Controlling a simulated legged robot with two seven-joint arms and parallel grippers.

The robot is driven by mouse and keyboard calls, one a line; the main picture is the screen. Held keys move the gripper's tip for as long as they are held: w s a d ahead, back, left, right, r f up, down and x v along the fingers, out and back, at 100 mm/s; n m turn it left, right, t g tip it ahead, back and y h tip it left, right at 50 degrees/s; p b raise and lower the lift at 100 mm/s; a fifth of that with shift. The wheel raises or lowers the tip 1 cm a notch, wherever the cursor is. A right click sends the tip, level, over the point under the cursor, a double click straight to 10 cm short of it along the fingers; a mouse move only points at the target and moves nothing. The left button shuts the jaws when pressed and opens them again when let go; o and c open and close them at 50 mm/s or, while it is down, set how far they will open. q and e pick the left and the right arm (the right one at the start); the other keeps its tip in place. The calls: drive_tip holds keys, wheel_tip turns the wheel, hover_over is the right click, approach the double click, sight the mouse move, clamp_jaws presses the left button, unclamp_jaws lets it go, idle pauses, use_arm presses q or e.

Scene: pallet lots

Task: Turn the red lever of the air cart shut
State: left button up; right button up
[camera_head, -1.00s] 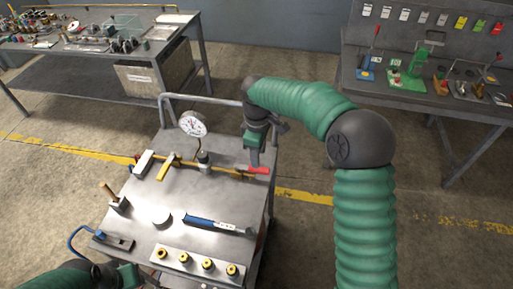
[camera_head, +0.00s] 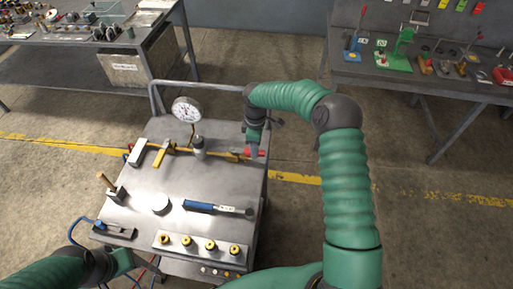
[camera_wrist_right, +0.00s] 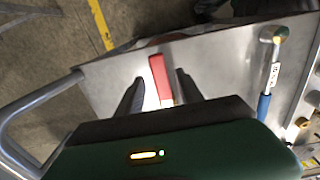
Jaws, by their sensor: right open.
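The air cart (camera_head: 180,215) has a steel top with a yellow pipe and a round pressure gauge (camera_head: 187,109). The red lever (camera_head: 259,153) is at the right end of the pipe, partly hidden by my right gripper in the head view. In the right wrist view the red lever (camera_wrist_right: 159,78) lies between the two dark fingers. My right gripper (camera_wrist_right: 158,90) is open around it, with a gap visible at its sides. It also shows in the head view (camera_head: 252,150). My left gripper (camera_head: 129,262) is low at the left by the cart's front corner; its fingers are unclear.
A blue-handled tool (camera_head: 212,207) and a strip with several brass fittings (camera_head: 200,247) lie on the cart top. A rail (camera_head: 195,84) runs along the cart's back. A bench (camera_head: 90,62) stands back left, another (camera_head: 425,85) back right. Floor lies between.

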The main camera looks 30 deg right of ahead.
drive_tip(key=shift+a+f, duration=0.35)
drive_tip(key=shift+f, duration=0.05)
drive_tip(key=shift+w+a+f, duration=0.15)
drive_tip(key=shift+a+f, duration=0.05)
drive_tip(key=shift+f, duration=0.1)
drive_tip(key=shift+d+f, duration=0.1)
drive_tip(key=shift+d, duration=0.4)
drive_tip(key=shift+c, duration=0.4)
drive_tip(key=shift+d, duration=0.35)
drive_tip(key=c, duration=0.5)
drive_tip(key=shift+c, duration=1.1)
drive_tip(key=shift+a, duration=0.25)
clamp_jaws()
drive_tip(key=shift+a, duration=0.2)
use_arm(q)
drive_tip(key=shift+a, duration=0.35)
drive_tip(key=shift+d, duration=0.2)
use_arm(e)
drive_tip(key=shift+d+r, duration=0.15)
drive_tip(key=shift+r, duration=0.05)
